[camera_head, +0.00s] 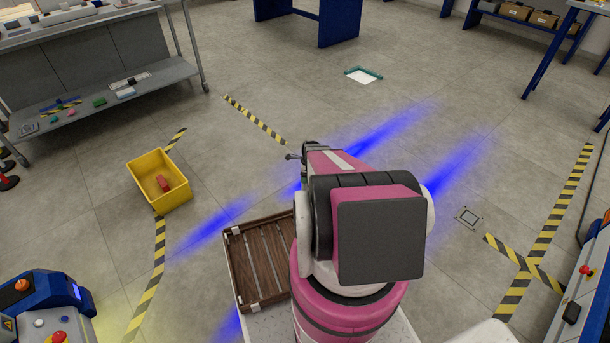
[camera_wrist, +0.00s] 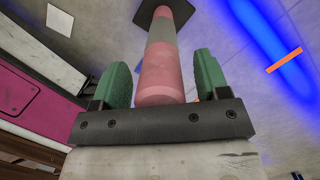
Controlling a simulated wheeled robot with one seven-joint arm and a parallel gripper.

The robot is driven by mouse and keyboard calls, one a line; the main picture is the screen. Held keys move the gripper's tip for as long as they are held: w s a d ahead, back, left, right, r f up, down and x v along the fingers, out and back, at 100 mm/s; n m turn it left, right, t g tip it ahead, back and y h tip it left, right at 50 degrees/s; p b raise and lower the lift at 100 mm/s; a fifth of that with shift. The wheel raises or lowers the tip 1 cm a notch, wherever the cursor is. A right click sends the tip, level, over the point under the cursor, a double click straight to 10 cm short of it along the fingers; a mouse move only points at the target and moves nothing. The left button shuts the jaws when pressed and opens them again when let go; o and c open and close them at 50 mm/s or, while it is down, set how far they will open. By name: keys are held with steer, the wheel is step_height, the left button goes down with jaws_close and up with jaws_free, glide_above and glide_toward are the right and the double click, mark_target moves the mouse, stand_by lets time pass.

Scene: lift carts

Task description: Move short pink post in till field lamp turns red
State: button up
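In the wrist view a pinkish-red post (camera_wrist: 160,80) with a grey band and a dark square base (camera_wrist: 160,14) points away from my gripper (camera_wrist: 162,72). Its rounded near end lies between the two green fingers. A narrow gap shows on each side, so the fingers look open around it. I cannot tell its depth between them. In the head view my pink arm hides most of my gripper (camera_head: 300,157), and this post does not show. No field lamp can be clearly picked out.
A yellow bin (camera_head: 137,170) holds a red object (camera_head: 162,183). A slatted wooden tray (camera_head: 238,265) is beside my arm. A grey cart (camera_head: 140,88) stands at upper left, and consoles (camera_head: 42,300) (camera_head: 585,290) at both sides. Blue light streaks the floor; its middle is clear.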

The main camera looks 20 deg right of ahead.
jaws_close()
steer(key=shift+r, duration=0.1)
steer(key=shift+r, duration=0.25)
stand_by(0.3)
